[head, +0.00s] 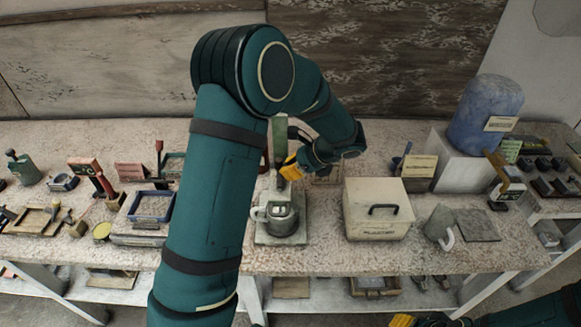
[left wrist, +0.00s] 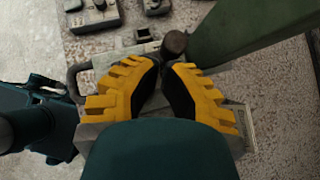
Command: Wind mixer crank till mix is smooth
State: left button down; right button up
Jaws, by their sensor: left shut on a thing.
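The mixer (head: 279,140) stands on the bench in the head view, a green-grey upright on a pale base. A grey metal pot (head: 280,216) with a side handle sits at its foot. My left gripper (head: 288,167), with yellow fingers, is at the upright above the pot. In the left wrist view its fingers (left wrist: 168,72) close around a dark round crank knob (left wrist: 175,42) beside the green upright. The mix inside the pot cannot be made out. Part of my right gripper (head: 402,321) shows at the bottom edge; its jaws are unclear.
A cream box (head: 378,208) with a black handle stands right of the mixer. A blue drum (head: 485,112) stands on a white block.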

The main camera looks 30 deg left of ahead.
pick_arm(q)
jog(key=shift+a+n+g+p, duration=0.35)
jog(key=shift+n+g+p, duration=0.25)
jog(key=shift+n, duration=0.3)
pick_arm(e)
jog(key=shift+r, duration=0.7)
pick_arm(q)
jog(key=shift+a+n+g+h, duration=0.15)
jog(key=shift+n+g+h, duration=0.15)
jog(key=shift+n, duration=0.1)
jog(key=shift+s+a+p, duration=0.15)
jog(key=shift+a+p, duration=0.3)
jog(key=shift+p, duration=0.2)
pick_arm(e)
jog(key=shift+s+d+r, duration=0.1)
jog(key=shift+r, duration=0.65)
pick_arm(q)
jog(key=shift+a, duration=0.2)
pick_arm(e)
jog(key=shift+r, duration=0.2)
pick_arm(q)
jog(key=shift+d+p, duration=0.3)
jog(key=shift+d, duration=0.2)
jog(key=w+d+f+v, duration=0.1)
jog(key=v, duration=1.1)
jog(key=shift+w+f, duration=0.15)
jog(key=shift+w, duration=0.2)
pick_arm(e)
jog(key=shift+w+d+r, duration=0.4)
jog(key=shift+w+d, duration=0.3)
